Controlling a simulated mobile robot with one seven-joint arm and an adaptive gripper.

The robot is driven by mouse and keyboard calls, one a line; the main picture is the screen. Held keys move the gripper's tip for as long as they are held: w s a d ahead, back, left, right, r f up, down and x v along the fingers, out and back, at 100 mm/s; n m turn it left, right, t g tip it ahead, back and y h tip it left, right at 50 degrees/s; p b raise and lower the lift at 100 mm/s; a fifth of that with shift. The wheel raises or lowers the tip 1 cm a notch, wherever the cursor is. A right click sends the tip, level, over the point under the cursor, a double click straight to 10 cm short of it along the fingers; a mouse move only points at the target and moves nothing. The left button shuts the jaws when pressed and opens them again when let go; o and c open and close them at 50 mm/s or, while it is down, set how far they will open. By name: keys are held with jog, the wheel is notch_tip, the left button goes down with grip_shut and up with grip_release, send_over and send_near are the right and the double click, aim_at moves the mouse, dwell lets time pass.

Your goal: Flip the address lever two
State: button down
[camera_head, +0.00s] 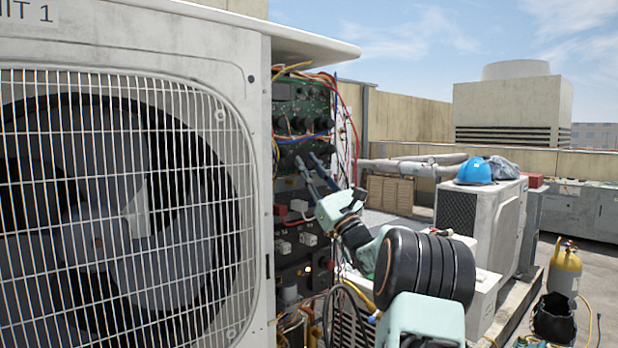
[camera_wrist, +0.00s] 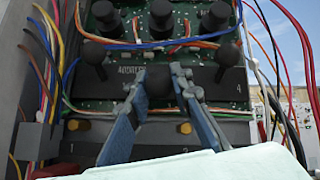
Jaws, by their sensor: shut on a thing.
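The address panel (camera_wrist: 205,75) is a dark strip with a partly readable "ADDRESS" label and numbers, below several black knobs in the wrist view. A black ball-topped lever (camera_wrist: 158,80) stands in the middle, between the blue fingers of my gripper (camera_wrist: 160,92), which are shut on it. Similar levers stand to the left (camera_wrist: 95,54) and right (camera_wrist: 228,54); neither is held. In the head view my gripper (camera_head: 312,168) reaches into the open side of the condenser, and its fingers hide the held lever. The number belonging to this lever is hard to tell.
The condenser (camera_head: 257,130) has a fan grille at the left. Loose coloured wires (camera_wrist: 43,70) run along both sides of the panel, close to my gripper. Behind are pipes, another unit with a blue helmet (camera_head: 474,171), and a yellow cylinder (camera_head: 565,272).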

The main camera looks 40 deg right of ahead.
jog(key=shift+w+f+t+b, duration=0.1)
jog(key=shift+f+t+b, duration=0.15)
jog(key=shift+t+b, duration=0.45)
jog(key=c, duration=1.7)
grip_release()
jog(key=v, duration=1.2)
